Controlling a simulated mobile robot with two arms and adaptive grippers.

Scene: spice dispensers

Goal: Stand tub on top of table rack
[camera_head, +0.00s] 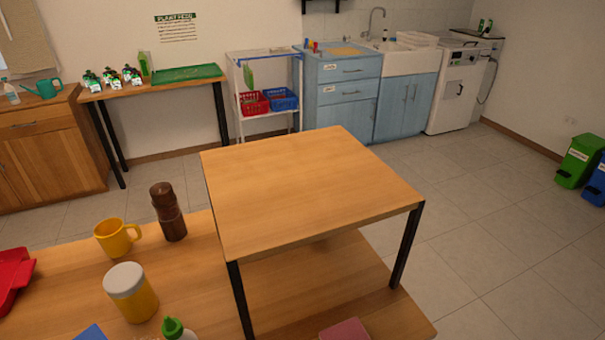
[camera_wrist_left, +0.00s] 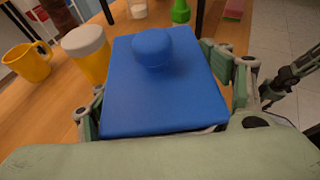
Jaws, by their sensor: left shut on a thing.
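The table rack (camera_head: 310,190) is a raised wooden board on black legs, standing on the lower wooden table; its top is bare. My left gripper (camera_wrist_left: 165,95) is shut on a blue tub (camera_wrist_left: 165,105), a boxy container with a rounded blue knob facing the wrist camera. The finger pads lie along its left and right sides. In the head view only a blue corner (camera_head: 90,333) shows at the bottom edge, and the gripper itself is out of frame. A dark jointed part of mine shows at the right of the wrist view; I cannot tell its jaws.
Left of the rack stand a yellow jar with a pale lid (camera_head: 131,293), a yellow mug (camera_head: 117,238) and a brown grinder (camera_head: 168,212). A green-capped bottle (camera_head: 177,329) stands near the rack's front leg. A pink block (camera_head: 345,331) lies beneath the rack. A red tray (camera_head: 12,280) is at far left.

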